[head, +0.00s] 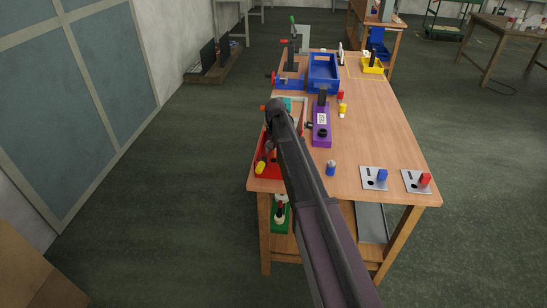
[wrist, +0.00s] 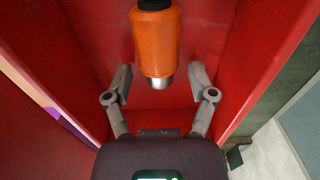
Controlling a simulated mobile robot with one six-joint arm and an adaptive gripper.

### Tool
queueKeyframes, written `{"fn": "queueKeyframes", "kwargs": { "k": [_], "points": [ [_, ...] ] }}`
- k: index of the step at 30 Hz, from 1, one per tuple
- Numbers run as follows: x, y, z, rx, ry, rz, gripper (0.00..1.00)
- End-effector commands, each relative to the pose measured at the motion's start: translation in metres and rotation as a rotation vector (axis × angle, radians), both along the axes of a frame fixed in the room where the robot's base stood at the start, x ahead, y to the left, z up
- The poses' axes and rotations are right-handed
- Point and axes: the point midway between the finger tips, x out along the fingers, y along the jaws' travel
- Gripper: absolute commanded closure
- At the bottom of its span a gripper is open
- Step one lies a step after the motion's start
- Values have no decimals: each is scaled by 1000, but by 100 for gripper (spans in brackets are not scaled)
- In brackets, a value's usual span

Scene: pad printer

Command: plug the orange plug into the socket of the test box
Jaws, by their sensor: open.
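The orange plug (wrist: 157,40) shows in the wrist view, with a dark upper end and a metal tip towards my gripper. It is inside a red-walled bin (wrist: 60,35). My gripper (wrist: 161,75) is open, with one finger on each side of the plug's metal end and a visible gap on both sides. The red bin also shows in the head view (head: 271,171) at the table's near left, where my arm hides much of it. I cannot make out the plug there. A purple box (head: 321,137) with a label and dark round parts stands right of the bin; I cannot tell whether it is the test box.
A blue cylinder (head: 331,168) stands near the table's front. Two metal plates with a blue knob (head: 382,175) and a red knob (head: 425,179) lie at the front right. A blue crate (head: 323,72) stands farther back. The table's right middle is clear.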

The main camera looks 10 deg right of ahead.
Motion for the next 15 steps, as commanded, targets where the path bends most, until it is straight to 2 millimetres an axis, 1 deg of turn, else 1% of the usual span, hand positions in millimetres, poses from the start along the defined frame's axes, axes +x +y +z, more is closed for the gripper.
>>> {"fn": "queueKeyframes", "kwargs": {
  "k": [11, 12, 14, 15],
  "points": [
    [0, 0, 0, 0, 0, 0, 27],
    [0, 0, 0, 0, 0, 0, 39],
    [0, 0, 0, 0, 0, 0, 57],
    [0, 0, 0, 0, 0, 0, 69]
  ]
}}
